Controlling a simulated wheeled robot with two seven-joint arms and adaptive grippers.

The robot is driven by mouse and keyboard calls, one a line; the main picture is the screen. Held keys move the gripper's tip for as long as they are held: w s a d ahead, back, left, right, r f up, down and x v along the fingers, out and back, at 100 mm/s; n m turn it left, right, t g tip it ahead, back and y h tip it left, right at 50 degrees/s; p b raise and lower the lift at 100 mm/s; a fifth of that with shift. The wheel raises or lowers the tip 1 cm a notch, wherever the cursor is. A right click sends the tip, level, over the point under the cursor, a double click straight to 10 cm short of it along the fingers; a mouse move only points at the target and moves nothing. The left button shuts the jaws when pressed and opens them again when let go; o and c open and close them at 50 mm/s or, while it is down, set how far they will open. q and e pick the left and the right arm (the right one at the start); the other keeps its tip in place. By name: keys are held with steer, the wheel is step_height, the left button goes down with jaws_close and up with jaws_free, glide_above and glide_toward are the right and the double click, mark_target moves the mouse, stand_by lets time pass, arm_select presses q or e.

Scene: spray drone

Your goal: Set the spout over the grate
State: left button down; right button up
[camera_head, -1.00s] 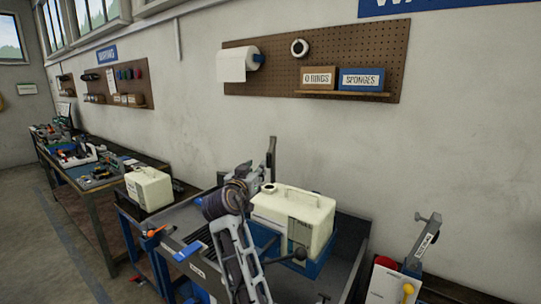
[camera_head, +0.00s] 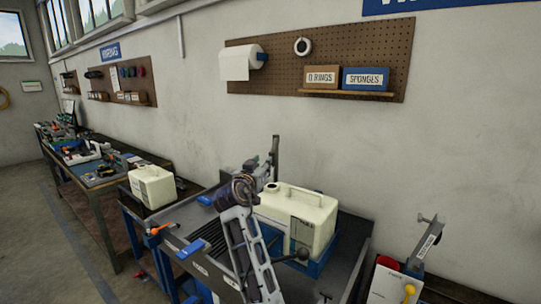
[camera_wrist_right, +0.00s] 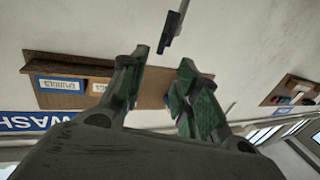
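The spout (camera_head: 276,157) looks like a thin dark grey bar standing upright behind the cream tank on the sink bench; it also shows in the right wrist view (camera_wrist_right: 173,32). The dark slotted grate (camera_head: 211,238) lies in the sink bench, left of the tank and partly hidden by my right arm. My right gripper (camera_head: 266,166) is raised near the spout. In the right wrist view its two green-padded fingers (camera_wrist_right: 160,72) are spread with nothing between them, and the bar's end lies beyond the fingertips. My left gripper is not in view.
A cream tank (camera_head: 312,208) sits in a blue tray (camera_head: 318,268) beside my right arm. A second cream tank (camera_head: 153,186) stands on the left. A grey lever fixture (camera_head: 424,247) stands at right. A pegboard (camera_head: 385,45) hangs on the wall behind.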

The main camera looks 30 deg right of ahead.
steer(key=shift+p+x, duration=1.45)
steer(key=shift+x, duration=3.85)
steer(key=shift+w, duration=0.1)
jaws_close()
